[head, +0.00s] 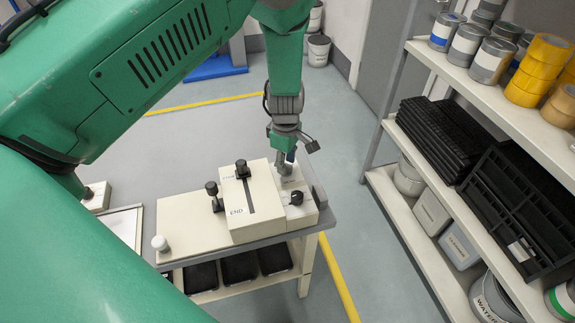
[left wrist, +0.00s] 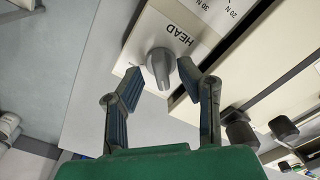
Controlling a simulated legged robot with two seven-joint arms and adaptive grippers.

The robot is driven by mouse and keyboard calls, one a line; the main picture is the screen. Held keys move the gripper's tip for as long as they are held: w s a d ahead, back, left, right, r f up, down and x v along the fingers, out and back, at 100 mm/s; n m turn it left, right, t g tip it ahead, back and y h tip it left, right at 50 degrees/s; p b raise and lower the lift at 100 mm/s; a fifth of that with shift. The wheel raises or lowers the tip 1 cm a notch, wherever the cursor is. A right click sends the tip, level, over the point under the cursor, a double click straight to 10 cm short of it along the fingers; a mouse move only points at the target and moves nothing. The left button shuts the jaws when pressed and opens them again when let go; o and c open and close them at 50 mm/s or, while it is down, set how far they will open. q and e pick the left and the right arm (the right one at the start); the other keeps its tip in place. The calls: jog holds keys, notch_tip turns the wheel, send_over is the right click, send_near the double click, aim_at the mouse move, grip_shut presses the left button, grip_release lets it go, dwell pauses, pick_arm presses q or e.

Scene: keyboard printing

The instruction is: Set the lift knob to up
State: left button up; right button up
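A grey knob (left wrist: 160,66) with "HEAD" printed beside it sits on a pale panel in the left wrist view. My left gripper (left wrist: 159,72) has its fingers apart, one on each side of this knob, with gaps visible. In the head view my left gripper (head: 286,162) points down at the far end of the narrow panel right of the cream machine (head: 237,222), largely covering that spot. A black knob (head: 295,198) sits nearer on the same panel. No label reading "lift" is legible. My right gripper is not in view.
The machine has a slotted top marked "END" and black-knobbed levers (head: 212,190). A white round knob (head: 160,243) stands at the front left. A shelf rack (head: 545,140) with cans, tape rolls and black trays stands at the right. Floor between bench and rack is clear.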

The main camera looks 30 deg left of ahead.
aim_at(287, 165)
pick_arm(q)
notch_tip(287, 165, up, 11)
jog(key=shift+d+f, duration=0.2)
jog(key=shift+d, duration=0.05)
jog(key=shift+a, duration=0.1)
jog(key=shift+f, duration=0.1)
dwell(0.3)
